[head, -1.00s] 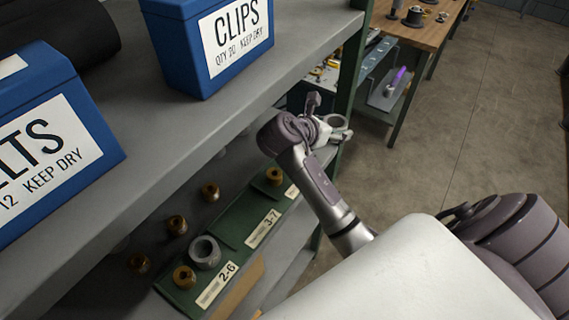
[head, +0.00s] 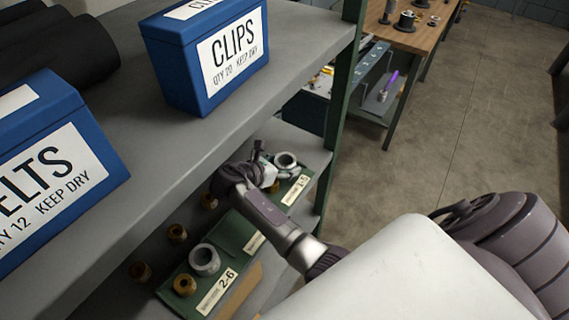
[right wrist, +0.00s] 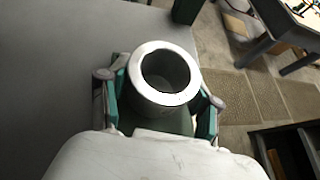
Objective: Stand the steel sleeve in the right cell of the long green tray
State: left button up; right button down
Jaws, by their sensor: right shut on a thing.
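The steel sleeve (head: 287,169) is a short, thick grey ring, held in my right gripper (head: 275,172) at the far right end of the long green tray (head: 232,234). The right wrist view shows the sleeve (right wrist: 165,100) between the two fingers, its open end facing the camera. The sleeve is over or in the right cell, behind the rightmost label (head: 296,190). My wrist hides its lower end, so I cannot tell whether it touches the cell floor. My left gripper is not in view.
Another grey ring (head: 205,271) and a brass piece (head: 184,285) stand in the tray's left cell, labelled 2-6. More brass pieces (head: 177,233) stand on the shelf behind. The upper shelf with blue boxes (head: 206,60) overhangs; a green post (head: 342,95) stands at right.

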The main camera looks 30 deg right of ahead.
jog(key=shift+f, duration=0.2)
jog(key=shift+c, duration=1.2)
grip_release()
jog(key=shift+s, duration=0.1)
jog(key=shift+r, duration=0.1)
jog(key=b+v, duration=0.1)
jog(key=v, duration=0.5)
jog(key=shift+a+b, duration=0.2)
jog(key=shift+b, duration=0.15)
jog(key=shift+a+r, duration=0.4)
jog(key=shift+a, duration=0.05)
jog(key=shift+s, duration=0.1)
